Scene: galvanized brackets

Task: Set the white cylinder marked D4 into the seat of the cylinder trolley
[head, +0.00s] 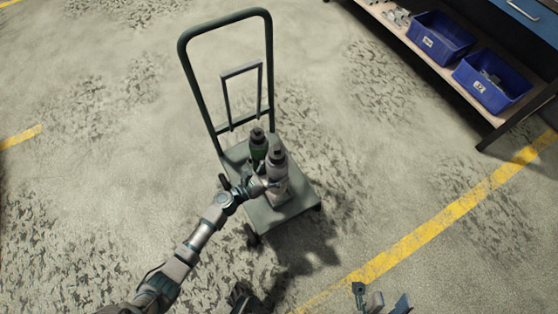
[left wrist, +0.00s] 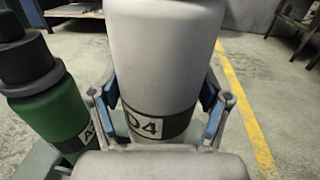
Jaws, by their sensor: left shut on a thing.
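The white cylinder (head: 277,172) with a dark cap is upright over the platform of the cylinder trolley (head: 296,205). In the left wrist view the white cylinder (left wrist: 165,60) shows its D4 label. My left gripper (head: 264,186) is shut on it, with a finger on each side. I cannot tell whether its base touches the platform, and the seat is hidden. A green cylinder (head: 258,150) stands on the trolley just behind and left of it; its label in the left wrist view is partly hidden. My right gripper (head: 380,301) is at the bottom edge, empty, fingers apart.
The trolley's tall handle frame (head: 188,75) rises at the back of the platform. A workbench shelf at upper right holds blue bins (head: 441,36) and metal parts. A yellow floor line (head: 440,225) crosses the right side. The floor around the trolley is clear.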

